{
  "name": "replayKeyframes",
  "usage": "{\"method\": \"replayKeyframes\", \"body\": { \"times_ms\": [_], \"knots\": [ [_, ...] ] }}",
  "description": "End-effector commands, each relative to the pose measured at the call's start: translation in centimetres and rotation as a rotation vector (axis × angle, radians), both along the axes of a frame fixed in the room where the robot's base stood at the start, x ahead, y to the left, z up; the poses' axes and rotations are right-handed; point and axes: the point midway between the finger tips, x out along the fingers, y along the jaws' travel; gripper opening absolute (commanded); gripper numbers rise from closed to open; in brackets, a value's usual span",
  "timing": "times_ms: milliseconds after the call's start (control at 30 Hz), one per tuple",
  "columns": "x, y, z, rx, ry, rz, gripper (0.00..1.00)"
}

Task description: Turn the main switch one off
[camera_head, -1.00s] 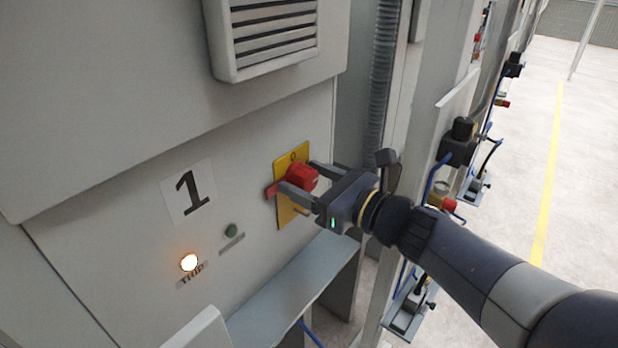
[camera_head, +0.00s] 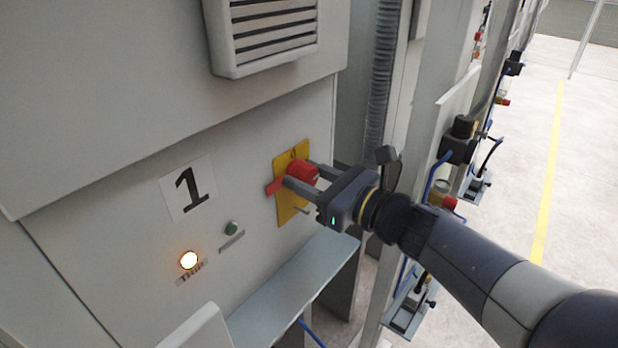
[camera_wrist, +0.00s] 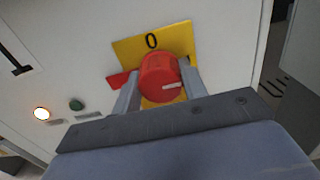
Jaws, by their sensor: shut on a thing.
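The main switch one is a red rotary knob (camera_head: 301,170) on a yellow plate (camera_head: 281,213) with a "0" at its top. Its red handle sticks out to the left of the plate. In the wrist view the red knob (camera_wrist: 160,80) sits between my two fingers, with a pale mark on its face toward the right. The yellow plate (camera_wrist: 127,48) shows its "0" above the knob. My gripper (camera_head: 300,174) is shut on the knob, one finger on each side. The fingers hide part of the knob and plate.
A large "1" label (camera_head: 187,188), a lit orange TRIP lamp (camera_head: 188,260) and a dark green lamp (camera_head: 231,228) are on the panel to the left. A grey ledge (camera_head: 290,290) juts out below the switch. A vent (camera_head: 268,38) sits above.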

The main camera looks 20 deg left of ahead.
Motion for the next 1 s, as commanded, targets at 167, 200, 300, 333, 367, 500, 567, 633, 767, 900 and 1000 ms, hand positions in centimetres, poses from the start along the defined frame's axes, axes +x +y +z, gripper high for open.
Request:
{"method": "replayKeyframes", "body": {
  "times_ms": [167, 200, 300, 333, 367, 500, 567, 633, 767, 900, 1000],
  "knots": [
    [0.01, 0.00, -0.41, -0.019, -0.069, -0.001, 0.18],
    [0.00, -0.01, -0.45, -0.025, -0.094, -0.001, 0.18],
    [-0.03, 0.00, -0.60, -0.045, -0.163, 0.000, 0.18],
    [-0.02, 0.00, -0.62, -0.051, -0.187, -0.001, 0.18],
    [-0.02, 0.00, -0.66, -0.058, -0.212, -0.001, 0.18],
    [-0.06, 0.00, -0.75, -0.094, -0.336, -0.001, 0.18],
    [-0.06, 0.00, -0.74, -0.111, -0.393, -0.001, 0.18],
    [-0.06, 0.00, -0.73, -0.129, -0.457, -0.002, 0.18],
    [-0.08, 0.00, -0.75, -0.163, -0.574, -0.001, 0.18],
    [-0.10, 0.01, -0.72, -0.200, -0.703, -0.001, 0.18],
    [-0.09, 0.01, -0.74, -0.228, -0.794, -0.002, 0.18]
  ]
}}
